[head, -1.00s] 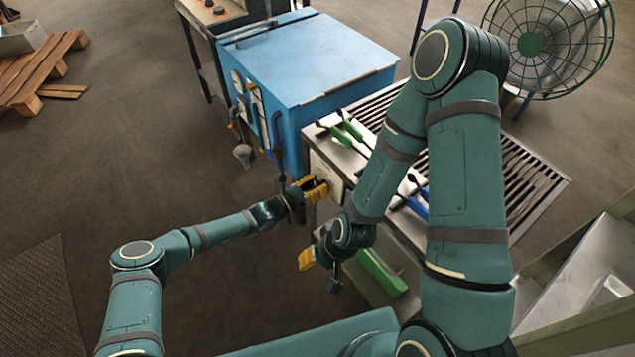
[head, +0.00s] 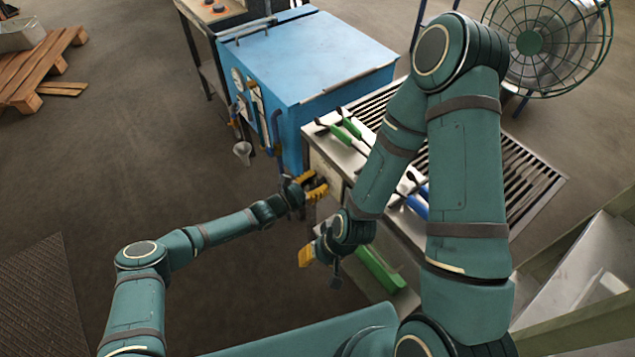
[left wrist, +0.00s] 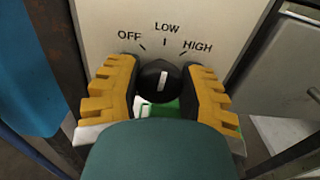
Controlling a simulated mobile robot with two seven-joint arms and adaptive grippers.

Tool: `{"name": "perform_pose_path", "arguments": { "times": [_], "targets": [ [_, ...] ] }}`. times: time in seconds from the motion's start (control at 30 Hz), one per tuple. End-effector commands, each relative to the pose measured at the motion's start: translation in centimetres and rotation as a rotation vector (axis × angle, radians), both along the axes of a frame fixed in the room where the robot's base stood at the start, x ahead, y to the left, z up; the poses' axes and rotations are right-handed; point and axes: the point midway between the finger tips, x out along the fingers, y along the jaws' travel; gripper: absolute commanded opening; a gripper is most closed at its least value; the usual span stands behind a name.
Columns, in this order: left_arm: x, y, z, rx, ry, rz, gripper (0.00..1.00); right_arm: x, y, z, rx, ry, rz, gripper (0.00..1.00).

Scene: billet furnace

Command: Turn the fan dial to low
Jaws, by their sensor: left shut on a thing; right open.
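The fan dial (left wrist: 158,80) is a round black knob with a white pointer mark on a pale panel (left wrist: 205,22) lettered OFF, LOW and HIGH. In the left wrist view its pointer stands nearly upright, toward the LOW tick. My left gripper (left wrist: 160,88) is shut on the dial, with one yellow finger on each side of it. In the head view my left gripper (head: 315,187) is at the front panel of the slatted bench, and its fingers hide the dial. My right gripper (head: 308,258) is open, lower and nearer, in front of the bench.
A blue furnace cabinet (head: 310,60) with gauges and hoses stands left of the slatted bench (head: 530,175). Green- and blue-handled tools lie on the bench. A caged fan (head: 530,43) stands behind.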

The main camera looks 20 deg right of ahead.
Motion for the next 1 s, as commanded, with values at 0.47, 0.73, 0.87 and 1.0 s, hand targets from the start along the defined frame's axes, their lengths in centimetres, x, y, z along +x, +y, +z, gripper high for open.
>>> {"name": "perform_pose_path", "arguments": {
  "times": [0.47, 0.73, 0.87, 1.0],
  "targets": [
    [0.0, 0.1, 0.1, -0.002, 0.000, 0.000, 0.74, 0.0, 0.0, 0.0, 0.000, 0.000, 0.000, 0.47],
    [-1.2, 3.7, 0.1, -0.002, 0.002, 0.002, 0.74, 0.0, 0.0, 0.0, 0.000, 0.000, 0.000, 0.47],
    [-2.2, 6.2, 0.1, -0.002, 0.002, 0.002, 0.74, 0.0, 0.0, 0.0, 0.000, 0.000, 0.000, 0.47],
    [-3.1, 8.7, 0.1, -0.003, 0.001, 0.001, 0.74, 0.0, 0.0, 0.0, 0.000, 0.000, 0.000, 0.47]
  ]
}}
